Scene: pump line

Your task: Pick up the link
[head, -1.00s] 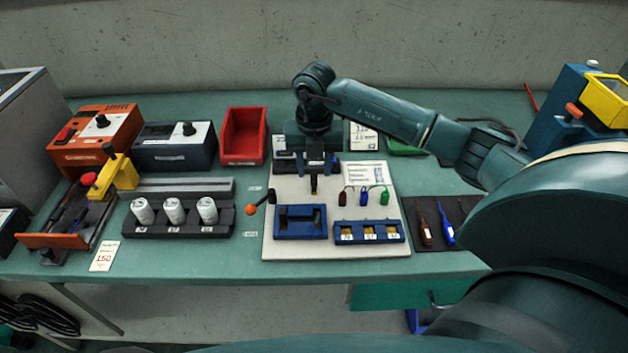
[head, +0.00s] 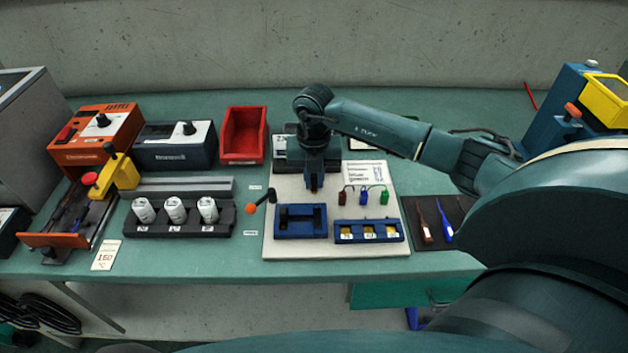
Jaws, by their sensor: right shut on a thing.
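My right gripper (head: 314,188) hangs over the upper part of the white board (head: 382,246), its arm reaching in from the right. It is shut on a small dark piece with a brass-yellow end, which I take to be the link (head: 313,191); the gripper hides most of it. The piece is above the blue fixture (head: 300,233). A blue tray (head: 368,241) with several small yellow pieces in labelled slots lies right of the fixture. My left gripper is not in view.
Three coloured plugs on wires, one of them green (head: 384,196), stand right of the gripper. An orange-knobbed lever (head: 251,208) is at the board's left edge. A red bin (head: 243,136) and a rack with white cylinders (head: 184,230) are farther left.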

